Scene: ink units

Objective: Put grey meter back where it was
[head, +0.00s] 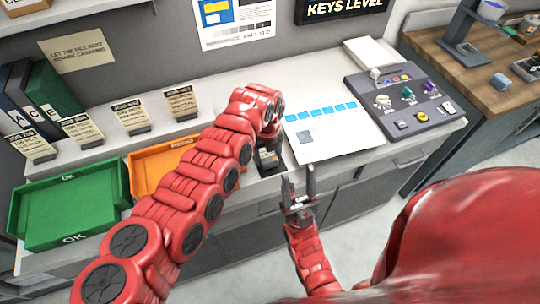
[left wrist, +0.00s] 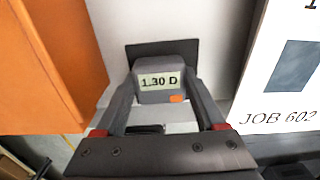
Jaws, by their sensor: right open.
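The grey meter (left wrist: 160,93) has a small screen reading 1.30 D and an orange button. In the left wrist view it sits between the two fingers of my left gripper (left wrist: 162,84), which press close on both its sides. A dark flat pad (left wrist: 145,51) shows just behind the meter; I cannot tell whether the meter touches it. In the head view the meter (head: 267,158) is at the counter's front part, partly covered by my left arm. My right gripper (head: 298,186) is open and empty, in front of the counter edge.
An orange tray (head: 147,177) lies left of the meter and a green tray (head: 68,210) further left. A white job sheet (head: 340,145) with blue squares lies close on the right. A grey control panel (head: 418,122) stands beyond it. Job cards line the back shelf.

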